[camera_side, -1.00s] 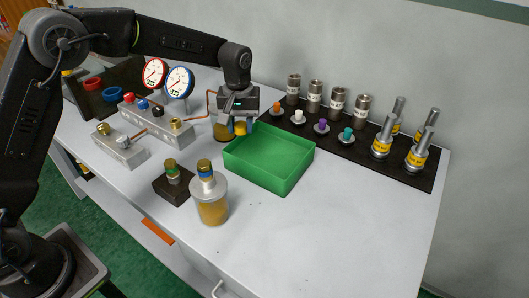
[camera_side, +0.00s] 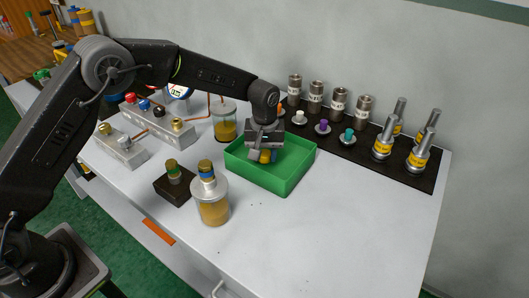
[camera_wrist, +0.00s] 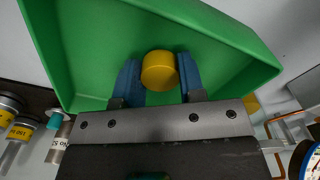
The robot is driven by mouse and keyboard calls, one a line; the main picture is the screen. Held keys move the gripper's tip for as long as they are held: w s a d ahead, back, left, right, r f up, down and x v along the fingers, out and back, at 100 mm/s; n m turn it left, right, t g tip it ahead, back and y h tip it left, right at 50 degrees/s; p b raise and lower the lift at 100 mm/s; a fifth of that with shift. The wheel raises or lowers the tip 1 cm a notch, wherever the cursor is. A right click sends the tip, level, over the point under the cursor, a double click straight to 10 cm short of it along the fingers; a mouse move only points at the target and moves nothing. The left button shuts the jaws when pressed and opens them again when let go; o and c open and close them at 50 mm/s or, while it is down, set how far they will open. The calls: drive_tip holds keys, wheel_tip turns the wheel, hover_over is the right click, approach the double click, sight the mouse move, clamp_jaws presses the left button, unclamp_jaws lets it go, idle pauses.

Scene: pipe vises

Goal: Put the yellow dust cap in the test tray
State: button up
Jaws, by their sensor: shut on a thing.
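The yellow dust cap (camera_wrist: 160,71) is between the two blue fingers of my gripper (camera_wrist: 155,72) in the wrist view, and the fingers are shut on it. In the side view the cap (camera_side: 265,157) shows small under my gripper (camera_side: 262,154), partly hidden by it. The green test tray (camera_side: 284,188) is an open box on the white bench. My gripper holds the cap over the tray, inside its outline. The tray walls (camera_wrist: 50,50) also surround the cap in the wrist view. I cannot tell whether the cap touches the tray floor.
A jar with a brown filling (camera_side: 212,205) and a dark block (camera_side: 173,186) with a fitting stand in front of the tray. Another jar (camera_side: 224,124) stands behind left. A black rack (camera_side: 365,150) with several fittings is at the back right. The bench's right front is clear.

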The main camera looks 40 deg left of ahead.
sight(264, 153)
drive_tip(key=o, duration=0.9)
drive_tip(key=shift+f, duration=0.15)
drive_tip(key=s+a+r+m+t, duration=0.1)
drive_tip(key=s+a+r, duration=0.15)
drive_tip(key=r, duration=0.75)
drive_tip(key=s+a+r, duration=0.1)
drive_tip(key=s+r, duration=0.2)
drive_tip(key=r, duration=0.7)
drive_tip(key=s+a+r+m+t, duration=0.2)
drive_tip(key=s+a+r, duration=0.15)
drive_tip(key=s, duration=0.65)
drive_tip(key=s+a+f+m+t, duration=0.1)
drive_tip(key=s, duration=0.7)
drive_tip(key=s+a+f+m+t, duration=0.1)
drive_tip(key=s+a+f+m, duration=0.1)
drive_tip(key=s, duration=0.6)
drive_tip(key=shift+s+m+t, duration=0.25)
drive_tip(key=shift+m+t, duration=0.05)
